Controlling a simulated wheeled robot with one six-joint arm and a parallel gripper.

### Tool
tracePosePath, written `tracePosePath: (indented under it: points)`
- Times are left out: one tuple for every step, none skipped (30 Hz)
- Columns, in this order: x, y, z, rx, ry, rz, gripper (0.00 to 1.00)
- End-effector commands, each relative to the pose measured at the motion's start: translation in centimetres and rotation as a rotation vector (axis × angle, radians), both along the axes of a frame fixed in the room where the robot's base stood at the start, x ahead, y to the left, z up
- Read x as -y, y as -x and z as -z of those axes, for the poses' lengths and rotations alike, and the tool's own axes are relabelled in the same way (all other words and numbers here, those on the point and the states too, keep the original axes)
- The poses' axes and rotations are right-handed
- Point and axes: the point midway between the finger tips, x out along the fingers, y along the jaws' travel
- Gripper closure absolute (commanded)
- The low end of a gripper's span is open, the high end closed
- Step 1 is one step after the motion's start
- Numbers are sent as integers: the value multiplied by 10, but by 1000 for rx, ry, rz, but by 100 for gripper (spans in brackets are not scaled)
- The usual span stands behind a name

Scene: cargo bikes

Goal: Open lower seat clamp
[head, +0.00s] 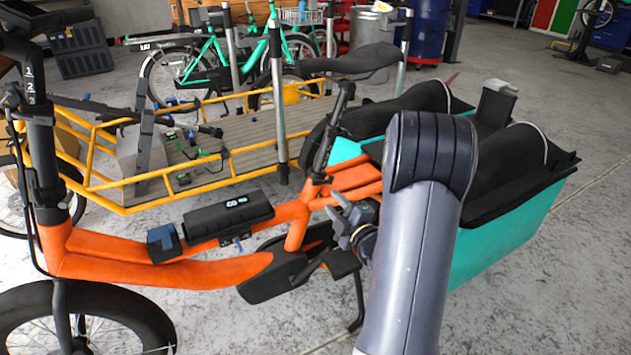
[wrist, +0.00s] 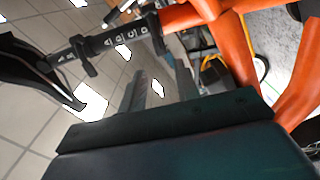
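The orange cargo bike (head: 170,265) stands in front of me, with its black saddle (head: 352,60) on a dark seat post (head: 336,130). In the wrist view the seat post (wrist: 118,37) carries white letters. The lower seat clamp (wrist: 155,32) is the dark collar by the orange frame. A second, upper clamp (wrist: 82,55) sits nearer the saddle. In the head view the lower clamp (head: 318,180) is small, and its lever position cannot be told. My gripper (head: 340,214) is beside the frame, below the clamp; its fingers (wrist: 162,88) look apart, with nothing between them.
A black battery (head: 228,213) lies on the orange frame. The teal cargo box (head: 510,225) stands behind my arm to the right. A yellow-framed cargo bike (head: 110,185) is close behind. Grey floor (head: 560,300) is open at the right.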

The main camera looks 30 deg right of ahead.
Motion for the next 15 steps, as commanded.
tracePosePath:
  points:
    - [-2,-7,0,2,1,-5,69]
    - [-2,-12,0,2,1,-5,69]
    - [-2,-19,0,2,1,-5,69]
    - [-3,-24,0,2,0,-5,69]
    - [-3,-30,1,2,1,-6,69]
    - [-3,-38,1,1,1,-5,69]
    - [-4,-45,1,2,0,-5,69]
    - [-4,-50,1,0,-1,-4,69]
    - [-4,-58,1,1,0,-4,69]
    - [-4,-63,1,0,0,-4,69]
    - [-4,-69,1,1,0,-4,69]
    - [-4,-75,1,1,0,-3,69]
    - [-5,-79,1,0,-1,-3,69]
    - [-5,-83,1,0,-1,-3,69]
    - [-4,-88,1,0,-1,-2,69]
